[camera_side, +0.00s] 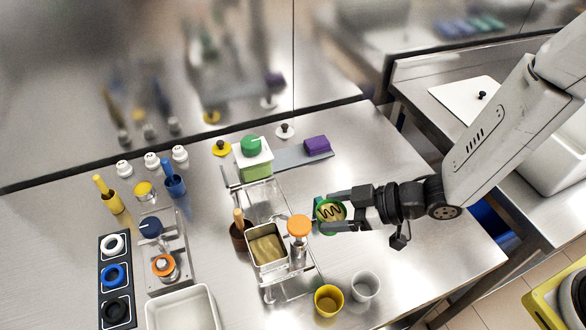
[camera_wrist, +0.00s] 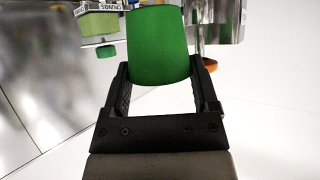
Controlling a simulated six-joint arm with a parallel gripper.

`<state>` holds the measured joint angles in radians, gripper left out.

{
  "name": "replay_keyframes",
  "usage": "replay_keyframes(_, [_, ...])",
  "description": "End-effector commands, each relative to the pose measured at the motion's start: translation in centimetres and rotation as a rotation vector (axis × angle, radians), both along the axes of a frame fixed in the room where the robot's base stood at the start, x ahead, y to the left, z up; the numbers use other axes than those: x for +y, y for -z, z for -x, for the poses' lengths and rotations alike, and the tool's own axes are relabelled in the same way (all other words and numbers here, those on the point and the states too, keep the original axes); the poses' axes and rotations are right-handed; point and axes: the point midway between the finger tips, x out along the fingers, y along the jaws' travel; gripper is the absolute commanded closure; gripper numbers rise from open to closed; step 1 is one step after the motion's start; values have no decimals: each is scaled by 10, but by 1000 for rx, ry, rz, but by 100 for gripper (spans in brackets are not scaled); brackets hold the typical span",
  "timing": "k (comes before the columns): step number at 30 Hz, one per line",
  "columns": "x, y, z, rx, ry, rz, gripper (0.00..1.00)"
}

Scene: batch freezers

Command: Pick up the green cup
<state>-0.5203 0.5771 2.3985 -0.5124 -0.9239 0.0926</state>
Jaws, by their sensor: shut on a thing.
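The green cup (camera_side: 318,214) is between the two fingers of my gripper (camera_side: 327,212), just right of the metal stand with the orange knob. Its open top shows tan contents with a dark swirl in the side view. My gripper is shut on the cup, one finger on each side. In the wrist view the green cup (camera_wrist: 160,42) stands out beyond the fingertips of my gripper (camera_wrist: 160,70), its plain green wall facing me. I cannot tell whether its base touches the table.
The orange-knobbed dispenser (camera_side: 299,228) and a square tan-filled container (camera_side: 267,247) are close on the left. The table to the right of the clear cup is bare.

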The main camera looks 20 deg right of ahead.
Motion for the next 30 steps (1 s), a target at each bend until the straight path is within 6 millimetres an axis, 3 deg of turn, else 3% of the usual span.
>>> replay_keyframes(10, [-9, -8, 15, -1, 0, -1, 82])
replay_keyframes(30, [-10, -8, 12, -1, 6, 1, 82])
